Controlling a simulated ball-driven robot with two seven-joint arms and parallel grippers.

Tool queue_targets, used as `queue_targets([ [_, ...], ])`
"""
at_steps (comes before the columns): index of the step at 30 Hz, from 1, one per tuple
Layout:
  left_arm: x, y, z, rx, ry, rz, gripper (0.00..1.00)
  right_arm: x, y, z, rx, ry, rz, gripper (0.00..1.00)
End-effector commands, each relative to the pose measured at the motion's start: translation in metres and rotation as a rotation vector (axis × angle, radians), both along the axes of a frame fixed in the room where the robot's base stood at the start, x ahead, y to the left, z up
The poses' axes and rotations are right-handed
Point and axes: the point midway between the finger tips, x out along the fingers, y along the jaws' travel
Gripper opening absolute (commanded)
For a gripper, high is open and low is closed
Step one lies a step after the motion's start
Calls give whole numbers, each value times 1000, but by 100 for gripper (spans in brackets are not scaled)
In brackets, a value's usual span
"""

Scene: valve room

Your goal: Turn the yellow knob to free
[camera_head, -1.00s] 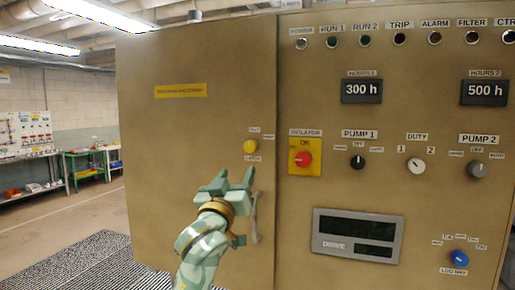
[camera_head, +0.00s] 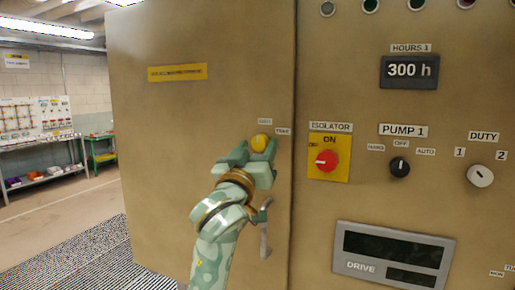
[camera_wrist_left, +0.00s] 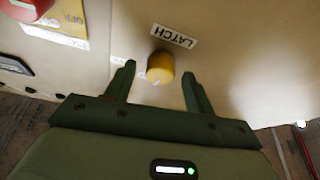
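The yellow knob (camera_head: 260,143) is on the tan cabinet door, near the door's right edge. In the left wrist view the yellow knob (camera_wrist_left: 161,67) sits just beyond and between the fingertips, beside a label reading LATCH (camera_wrist_left: 174,36). My left gripper (camera_head: 248,152) is open, its two fingers spread just in front of the knob. In the left wrist view the left gripper (camera_wrist_left: 157,75) shows its fingers apart with nothing held. I cannot tell if a finger touches the knob. My right gripper is not in view.
A grey door handle (camera_head: 265,232) hangs below the knob, close to my left wrist. The red isolator switch (camera_head: 326,161) on its yellow plate is right of the knob. The black Pump 1 selector (camera_head: 399,167) and drive panel (camera_head: 391,254) are further right.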

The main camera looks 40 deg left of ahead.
Motion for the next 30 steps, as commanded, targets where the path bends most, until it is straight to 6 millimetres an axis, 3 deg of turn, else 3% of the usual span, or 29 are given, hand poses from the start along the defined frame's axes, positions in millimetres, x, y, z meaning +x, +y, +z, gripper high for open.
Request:
queue_targets([
  [1, 0, 0, 0, 0, 0, 0, 43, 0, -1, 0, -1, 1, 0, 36],
  [5, 0, 0, 0, 1, 0, 0, 9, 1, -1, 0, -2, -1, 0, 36],
  [17, 0, 1, 1, 53, 20, 2, 9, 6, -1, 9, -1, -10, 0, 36],
  [30, -1, 4, 4, 379, 127, 1, 9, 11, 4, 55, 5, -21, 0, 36],
])
